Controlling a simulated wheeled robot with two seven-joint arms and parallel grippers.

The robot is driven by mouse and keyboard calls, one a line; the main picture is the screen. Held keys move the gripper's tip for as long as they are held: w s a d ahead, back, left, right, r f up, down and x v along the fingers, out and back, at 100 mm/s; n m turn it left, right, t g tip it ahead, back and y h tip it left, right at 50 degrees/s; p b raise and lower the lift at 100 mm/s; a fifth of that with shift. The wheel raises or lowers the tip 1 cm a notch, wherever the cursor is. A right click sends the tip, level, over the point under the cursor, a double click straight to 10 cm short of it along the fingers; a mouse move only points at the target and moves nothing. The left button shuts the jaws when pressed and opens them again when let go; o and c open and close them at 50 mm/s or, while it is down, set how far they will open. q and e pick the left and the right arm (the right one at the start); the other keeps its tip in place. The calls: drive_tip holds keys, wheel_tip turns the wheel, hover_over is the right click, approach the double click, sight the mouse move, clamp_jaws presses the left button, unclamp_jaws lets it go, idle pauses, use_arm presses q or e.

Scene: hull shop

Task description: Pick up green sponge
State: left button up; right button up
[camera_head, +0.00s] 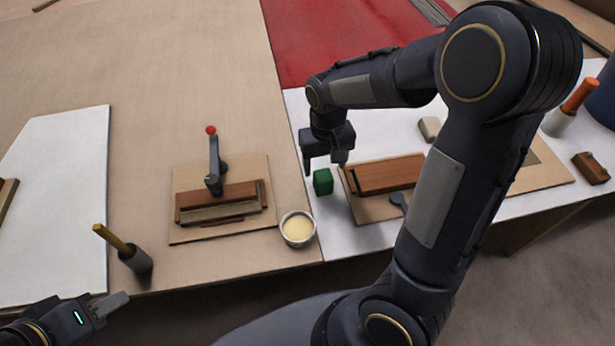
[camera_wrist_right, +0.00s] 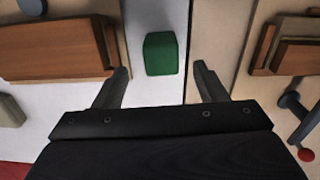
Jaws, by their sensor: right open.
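The green sponge (camera_head: 323,182) is a small dark green block on the white sheet, close to that sheet's left edge. It also shows in the right wrist view (camera_wrist_right: 160,54), a little beyond my fingertips and roughly between their lines. My right gripper (camera_head: 326,162) is open and empty, with its fingers apart, above and just behind the sponge in the head view. In the right wrist view the right gripper (camera_wrist_right: 163,80) does not touch the sponge. My left gripper (camera_head: 112,303) is at the lower left, far from the sponge; its fingers cannot be told apart.
A cup of pale paste (camera_head: 298,229) stands near the front edge, left of the sponge. A wooden block (camera_head: 388,174) on a board lies right of it. A clamp with a red knob (camera_head: 213,160) stands on the left board. A pale block (camera_head: 430,127) lies behind.

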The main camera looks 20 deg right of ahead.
sight(323, 175)
wheel_tip(323, 175, down, 7)
drive_tip(key=shift+a+r+b, duration=0.1)
drive_tip(key=shift+b, duration=0.2)
drive_tip(key=c, duration=1)
drive_tip(key=shift+c, duration=0.2)
drive_tip(key=shift+r, duration=0.15)
drive_tip(key=shift+r, duration=0.6)
drive_tip(key=r, duration=0.2)
drive_tip(key=shift+s+a+r+p, duration=0.15)
drive_tip(key=shift+s+r+p, duration=0.1)
drive_tip(key=shift+r+p, duration=0.15)
drive_tip(key=s+a+r+p, duration=0.1)
drive_tip(key=s+a+r, duration=0.4)
drive_tip(key=s+r, duration=0.3)
drive_tip(key=s, duration=0.4)
drive_tip(key=shift+s+r, duration=0.3)
drive_tip(key=shift+r, duration=0.1)
